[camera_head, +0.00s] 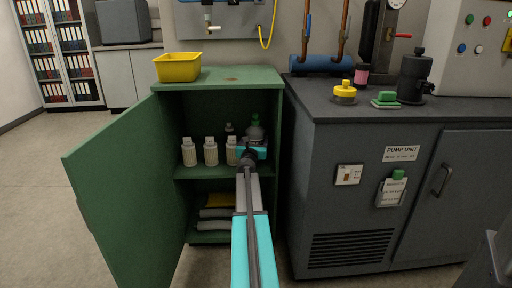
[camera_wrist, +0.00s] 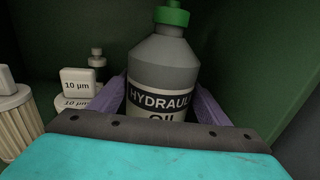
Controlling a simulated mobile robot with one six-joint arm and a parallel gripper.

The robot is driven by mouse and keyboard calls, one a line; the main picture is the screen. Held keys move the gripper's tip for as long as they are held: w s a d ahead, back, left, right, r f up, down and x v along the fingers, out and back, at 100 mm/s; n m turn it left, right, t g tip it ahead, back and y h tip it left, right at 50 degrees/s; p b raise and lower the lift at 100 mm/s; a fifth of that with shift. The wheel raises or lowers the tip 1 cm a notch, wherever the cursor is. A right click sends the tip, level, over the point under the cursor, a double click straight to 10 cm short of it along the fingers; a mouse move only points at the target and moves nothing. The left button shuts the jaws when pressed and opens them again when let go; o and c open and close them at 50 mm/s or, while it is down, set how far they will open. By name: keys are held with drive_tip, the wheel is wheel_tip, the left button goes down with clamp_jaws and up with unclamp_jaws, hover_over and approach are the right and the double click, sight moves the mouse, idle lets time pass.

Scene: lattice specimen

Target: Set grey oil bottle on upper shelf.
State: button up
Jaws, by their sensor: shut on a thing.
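The grey oil bottle (camera_wrist: 163,65) has a green cap and a dark label reading HYDRAUL and OIL. In the wrist view it stands upright between the purple fingers of my gripper (camera_wrist: 152,100), which are shut on it. In the head view the bottle (camera_head: 255,131) shows at the right of the upper shelf (camera_head: 196,173) inside the green cabinet, with my gripper (camera_head: 253,152) in front of it. The lower part of the bottle is hidden by my gripper, so I cannot tell whether its base touches the shelf.
Several white filters (camera_head: 210,152) stand left of the bottle, close to my gripper. The cabinet door (camera_head: 122,185) is open to the left. Stacked items (camera_head: 215,212) lie on the lower level. A yellow bin (camera_head: 178,68) sits on top. The grey pump unit (camera_head: 345,215) stands at right.

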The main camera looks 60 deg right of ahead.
drive_tip(key=shift+d+r, duration=0.1)
drive_tip(key=shift+d, duration=0.05)
drive_tip(key=shift+w+d, duration=0.15)
drive_tip(key=shift+d, duration=0.05)
drive_tip(key=shift+d+f+b, duration=0.1)
drive_tip(key=shift+f+b, duration=0.2)
drive_tip(key=shift+b, duration=0.05)
drive_tip(key=shift+f+b, duration=1.05)
drive_tip(key=shift+f, duration=0.4)
drive_tip(key=shift+f, duration=0.15)
drive_tip(key=o, duration=1.8)
drive_tip(key=shift+o, duration=0.2)
drive_tip(key=p+v, duration=0.1)
drive_tip(key=v, duration=1.1)
